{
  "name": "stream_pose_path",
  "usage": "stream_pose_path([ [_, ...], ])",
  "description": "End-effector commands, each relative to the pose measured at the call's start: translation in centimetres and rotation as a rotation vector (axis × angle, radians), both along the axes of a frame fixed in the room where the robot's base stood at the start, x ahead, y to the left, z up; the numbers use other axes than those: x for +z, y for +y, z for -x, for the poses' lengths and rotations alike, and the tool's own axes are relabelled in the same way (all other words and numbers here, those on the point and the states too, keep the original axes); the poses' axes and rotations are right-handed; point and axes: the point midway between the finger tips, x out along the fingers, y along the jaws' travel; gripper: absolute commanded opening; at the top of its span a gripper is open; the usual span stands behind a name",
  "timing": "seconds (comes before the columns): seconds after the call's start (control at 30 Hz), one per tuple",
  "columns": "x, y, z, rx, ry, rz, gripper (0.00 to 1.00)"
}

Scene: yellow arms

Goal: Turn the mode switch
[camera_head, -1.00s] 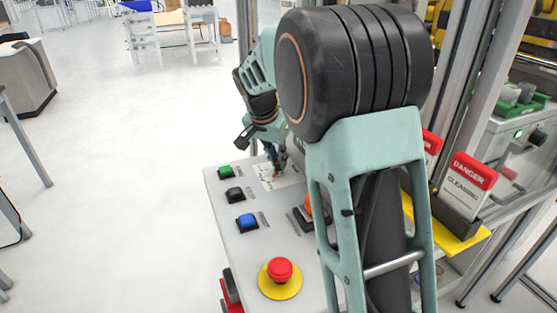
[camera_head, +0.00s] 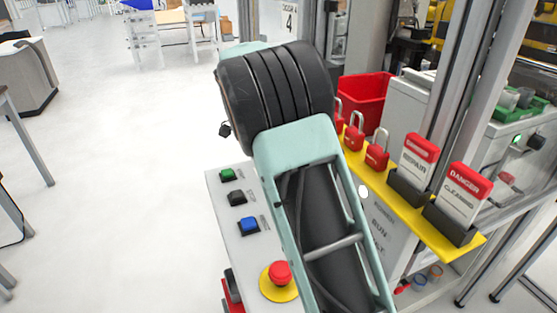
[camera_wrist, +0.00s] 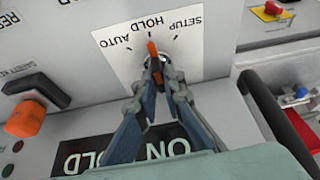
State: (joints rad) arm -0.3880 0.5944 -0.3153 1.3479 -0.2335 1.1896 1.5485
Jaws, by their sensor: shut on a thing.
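The mode switch (camera_wrist: 152,47) is in the wrist view, on a white label plate (camera_wrist: 190,60) marked AUTO, HOLD and SETUP, seen upside down. Its orange pointer lies near the middle mark, by HOLD. My gripper (camera_wrist: 157,74) is shut on the switch, with one finger on each side of the knob. The fingertips partly cover the knob's base. In the head view my arm hides both the switch and my gripper.
The control panel (camera_head: 250,254) carries a green button (camera_head: 228,174), a black button (camera_head: 236,197), a blue button (camera_head: 248,224) and a red emergency stop (camera_head: 280,272). An orange key knob (camera_wrist: 26,118) is near the switch. A yellow shelf (camera_head: 402,210) holds red padlocks and danger signs.

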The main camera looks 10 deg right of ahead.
Motion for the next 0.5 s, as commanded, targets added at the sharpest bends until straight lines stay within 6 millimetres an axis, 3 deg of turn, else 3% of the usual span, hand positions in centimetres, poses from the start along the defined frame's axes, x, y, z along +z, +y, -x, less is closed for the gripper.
stream_pose_path([
  [0.5,0.07,0.06,-0.07,-0.038,-0.002,-0.002,0.0],
])
